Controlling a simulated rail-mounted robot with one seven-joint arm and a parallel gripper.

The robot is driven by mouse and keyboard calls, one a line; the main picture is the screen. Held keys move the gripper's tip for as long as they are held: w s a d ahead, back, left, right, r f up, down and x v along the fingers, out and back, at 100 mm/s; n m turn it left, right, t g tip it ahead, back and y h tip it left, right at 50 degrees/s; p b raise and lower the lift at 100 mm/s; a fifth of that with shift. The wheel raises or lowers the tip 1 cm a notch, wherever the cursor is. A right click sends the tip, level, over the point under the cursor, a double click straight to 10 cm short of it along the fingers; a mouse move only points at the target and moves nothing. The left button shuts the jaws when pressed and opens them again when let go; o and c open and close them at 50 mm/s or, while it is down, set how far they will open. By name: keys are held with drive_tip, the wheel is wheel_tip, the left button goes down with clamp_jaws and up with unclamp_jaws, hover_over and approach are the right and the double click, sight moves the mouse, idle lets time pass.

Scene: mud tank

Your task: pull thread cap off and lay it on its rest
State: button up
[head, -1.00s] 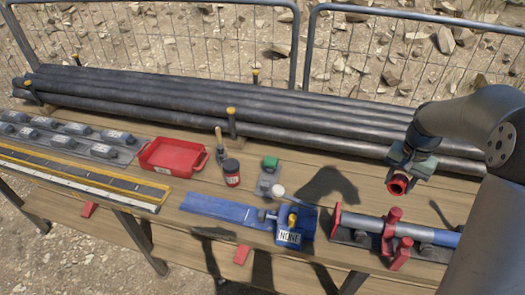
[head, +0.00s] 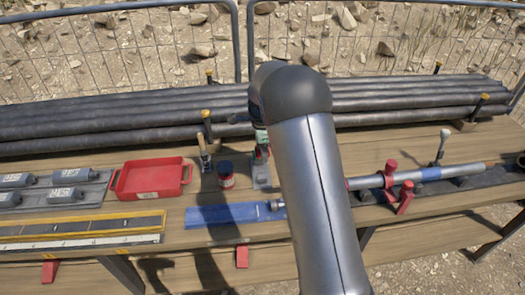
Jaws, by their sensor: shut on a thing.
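The red thread cap does not show in this view. I cannot tell which thing is the cap's rest.
A red tray (head: 150,181), a brush (head: 204,153) and a red can with a dark lid (head: 226,176) stand left of my arm. A blue plate (head: 225,215) lies in front. Long dark pipes (head: 110,128) lie along the back, with yellow-topped posts. A mesh fence stands behind.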

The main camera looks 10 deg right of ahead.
sight(263, 176)
drive_tip(key=shift+a+f+b, duration=0.1)
drive_tip(key=shift+f+b, duration=2.5)
drive_tip(key=shift+f, duration=1.65)
drive_tip(key=shift+f+b, duration=0.35)
drive_tip(key=shift+f, duration=0.15)
drive_tip(key=o, duration=0.9)
drive_tip(key=r, duration=1.7)
drive_tip(key=shift+a+r+b, duration=0.25)
drive_tip(key=shift+a+b, duration=0.05)
